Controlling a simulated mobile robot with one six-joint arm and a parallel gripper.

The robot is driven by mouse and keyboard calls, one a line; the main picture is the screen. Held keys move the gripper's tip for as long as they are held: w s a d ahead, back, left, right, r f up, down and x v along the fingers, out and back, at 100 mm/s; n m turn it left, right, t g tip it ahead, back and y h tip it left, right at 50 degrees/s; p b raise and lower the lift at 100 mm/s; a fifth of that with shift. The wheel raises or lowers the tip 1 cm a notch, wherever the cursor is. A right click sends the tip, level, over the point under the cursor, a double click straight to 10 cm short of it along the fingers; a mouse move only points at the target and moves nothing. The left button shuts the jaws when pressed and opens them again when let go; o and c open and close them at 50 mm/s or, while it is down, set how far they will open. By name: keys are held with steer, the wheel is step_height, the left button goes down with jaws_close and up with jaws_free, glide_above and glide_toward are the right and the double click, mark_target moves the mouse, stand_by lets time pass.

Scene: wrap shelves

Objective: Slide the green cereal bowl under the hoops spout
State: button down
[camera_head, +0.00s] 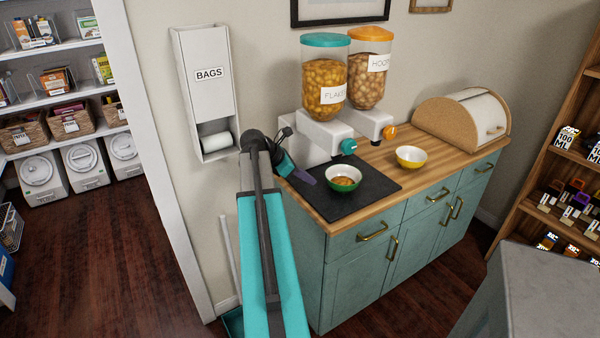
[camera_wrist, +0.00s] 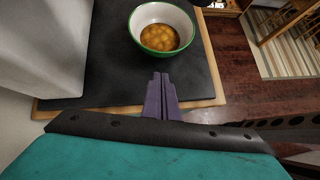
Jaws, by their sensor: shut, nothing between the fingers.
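The green cereal bowl (camera_head: 343,178), white inside with yellowish-brown cereal in it, stands upright on the black mat (camera_head: 364,190) in front of the flakes dispenser. It also shows in the wrist view (camera_wrist: 161,28). My gripper (camera_head: 307,177) is shut and empty, low over the mat just left of the bowl. In the wrist view its purple fingertips (camera_wrist: 161,76) point at the bowl with a small gap between. The hoops dispenser (camera_head: 369,82) has an orange lid and an orange spout (camera_head: 390,132), to the right of the flakes dispenser (camera_head: 324,85) with its teal spout (camera_head: 348,146).
A yellow bowl (camera_head: 411,157) stands on the wooden counter (camera_head: 380,152) right of the mat, close to the hoops spout. A bread box (camera_head: 462,118) fills the counter's right end. A bag holder (camera_head: 206,100) hangs on the wall behind my arm.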

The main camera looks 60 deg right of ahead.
mark_target(329, 182)
steer(key=shift+s+d+f+p, duration=0.2)
steer(key=shift+s+d+p, duration=0.1)
steer(key=shift+s+d, duration=0.55)
steer(key=shift+s+d+f+p, duration=0.15)
steer(key=shift+s+d+p, duration=0.1)
steer(key=shift+s+d, duration=0.55)
steer(key=shift+w+d+r, duration=0.1)
steer(key=shift+d, duration=0.05)
